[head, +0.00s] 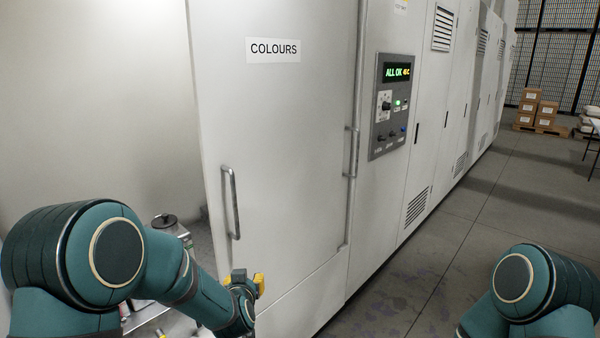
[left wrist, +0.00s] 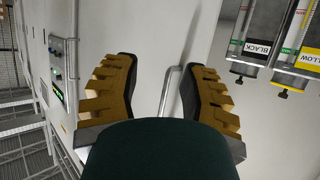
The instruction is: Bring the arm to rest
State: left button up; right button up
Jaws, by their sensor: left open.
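My left arm comes in from the left in the head view, bent low in front of a grey cabinet door labelled COLOURS (head: 285,130). My left gripper (head: 245,281) is at the arm's end near the lower left of that door, and it shows large in the left wrist view (left wrist: 163,92). Its yellow ridged fingers are spread apart with nothing between them. A metal door handle (left wrist: 172,88) shows in the gap, behind the fingers; I cannot tell how far. My right arm shows at the lower right of the head view; its gripper is out of frame.
The cabinet row has a second handle (head: 351,152) and a control panel (head: 391,105) reading ALL OK. A lidded metal container (head: 166,222) stands behind my left arm. Black (left wrist: 254,50) and yellow (left wrist: 298,70) labelled cylinders show upper right in the wrist view. Open floor (head: 470,225) lies right.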

pick_arm(q)
jog(key=s+d+f+g+h, duration=0.25)
jog(key=s+f+g, duration=0.25)
jog(key=s+f, duration=0.85)
jog(key=s+d+f+g+h, duration=0.1)
jog(key=s+f+g, duration=0.2)
jog(key=s, duration=0.5)
jog(key=s+d+f+g+h, duration=0.1)
jog(key=s+d+f+g, duration=0.1)
jog(key=s+f, duration=0.4)
jog(key=s+g, duration=0.1)
jog(key=s, duration=0.1)
jog(key=shift+s+d+f+g+h, duration=0.2)
jog(key=shift+s+d+g+h, duration=0.1)
jog(key=shift+g+h, duration=0.1)
